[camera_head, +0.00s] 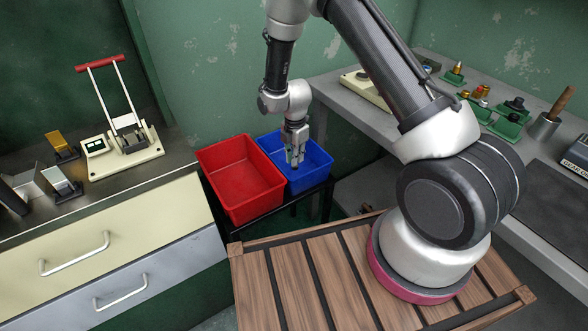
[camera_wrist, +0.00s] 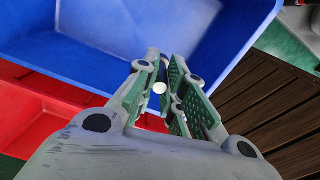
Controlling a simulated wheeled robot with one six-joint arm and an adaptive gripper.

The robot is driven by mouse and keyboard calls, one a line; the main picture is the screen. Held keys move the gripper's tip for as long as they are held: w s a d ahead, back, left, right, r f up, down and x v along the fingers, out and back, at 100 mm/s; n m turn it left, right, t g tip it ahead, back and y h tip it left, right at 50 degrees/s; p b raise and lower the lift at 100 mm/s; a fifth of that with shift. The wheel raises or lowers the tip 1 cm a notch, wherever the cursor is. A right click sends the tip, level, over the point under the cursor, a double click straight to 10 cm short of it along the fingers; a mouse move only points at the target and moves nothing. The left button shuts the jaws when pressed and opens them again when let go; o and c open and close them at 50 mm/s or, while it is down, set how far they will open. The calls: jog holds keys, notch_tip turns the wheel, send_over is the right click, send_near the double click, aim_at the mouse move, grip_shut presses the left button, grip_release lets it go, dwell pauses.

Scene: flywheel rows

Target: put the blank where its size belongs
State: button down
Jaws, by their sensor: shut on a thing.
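My gripper (camera_head: 294,159) points down over the blue bin (camera_head: 319,172), with its fingertips at about the bin's opening. In the wrist view my gripper (camera_wrist: 163,86) is shut on the blank (camera_wrist: 160,87), a small, pale, round piece between the fingertips. Most of the blank is hidden by the fingers, and I cannot make it out in the head view. The blue bin (camera_wrist: 75,58) fills the view beneath the fingers. The red bin (camera_head: 257,205) stands directly left of the blue bin and looks empty; it also shows in the wrist view (camera_wrist: 30,118).
Both bins sit on a dark stand between two benches. The left bench (camera_head: 120,188) carries a red-handled press (camera_head: 125,135) and small fixtures. The right bench (camera_head: 475,165) holds green trays and a cup (camera_head: 543,127) with a wooden handle. A slatted wooden surface (camera_head: 290,290) lies in front.

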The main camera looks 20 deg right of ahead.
aim_at(295, 169)
jog(key=shift+f, duration=3.2)
jog(key=shift+f, duration=0.1)
jog(key=c, duration=1.5)
grip_release()
